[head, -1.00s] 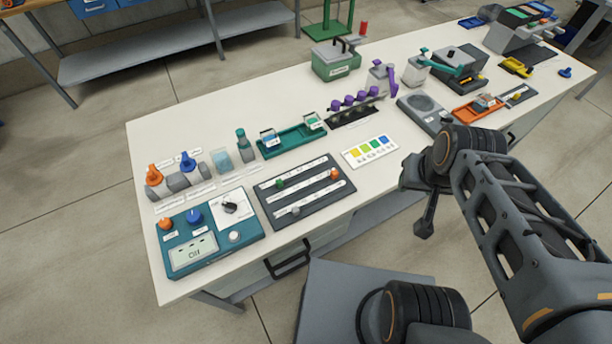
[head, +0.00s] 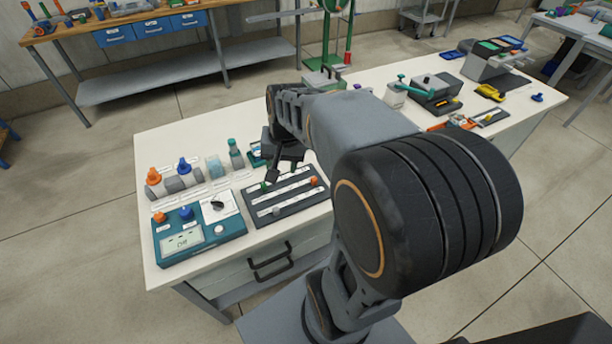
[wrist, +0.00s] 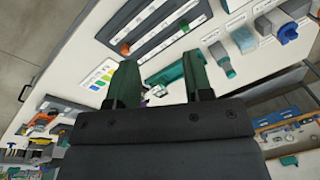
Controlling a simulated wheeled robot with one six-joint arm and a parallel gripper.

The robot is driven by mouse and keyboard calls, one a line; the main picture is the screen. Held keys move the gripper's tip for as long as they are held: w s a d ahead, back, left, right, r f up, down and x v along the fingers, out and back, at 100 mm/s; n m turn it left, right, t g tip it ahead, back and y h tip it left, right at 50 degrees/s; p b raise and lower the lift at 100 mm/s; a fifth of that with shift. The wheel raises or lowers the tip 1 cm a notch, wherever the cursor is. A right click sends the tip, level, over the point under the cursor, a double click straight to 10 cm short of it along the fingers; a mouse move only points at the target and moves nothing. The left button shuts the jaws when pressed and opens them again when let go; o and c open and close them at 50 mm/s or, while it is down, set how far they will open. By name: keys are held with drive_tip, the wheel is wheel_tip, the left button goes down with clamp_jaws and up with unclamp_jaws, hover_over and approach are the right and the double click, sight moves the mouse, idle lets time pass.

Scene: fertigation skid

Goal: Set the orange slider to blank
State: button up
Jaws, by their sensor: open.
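The orange slider (head: 314,181) sits near the right end of the middle white track of the dark slider panel (head: 297,206). It also shows in the wrist view (wrist: 125,48), on the panel's left part. A green slider (head: 264,186) is at the left of the far track, and a grey slider (head: 276,210) is on the near track. My gripper (head: 283,170) is at the panel's far edge, apart from the orange slider. In the wrist view my gripper (wrist: 159,76) is open and empty, its two green-sided fingers spread. The printed labels are too small to read.
A teal control box (head: 200,238) with knobs stands left of the panel. Bottles and valve knobs (head: 185,168) stand behind it. A green tray (wrist: 165,75) lies by my fingers. My arm hides much of the bench's middle in the head view.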

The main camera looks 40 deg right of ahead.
drive_tip(key=w+d+f+m+g+y+p, duration=0.1)
drive_tip(key=w+d+f+m, duration=0.1)
drive_tip(key=d+m, duration=0.3)
drive_tip(key=w+d+f+m+y+p, duration=0.1)
drive_tip(key=w+d+m, duration=0.15)
drive_tip(key=d, duration=0.35)
drive_tip(key=m+y, duration=0.2)
drive_tip(key=m, duration=0.3)
approach(314, 179)
drive_tip(key=p+x, duration=0.2)
drive_tip(key=x, duration=0.5)
drive_tip(key=shift+w+a+f, duration=0.15)
drive_tip(key=shift+f, duration=0.2)
drive_tip(key=shift+a+f, duration=0.25)
drive_tip(key=shift+f, duration=0.4)
drive_tip(key=shift+c, duration=0.4)
clamp_jaws()
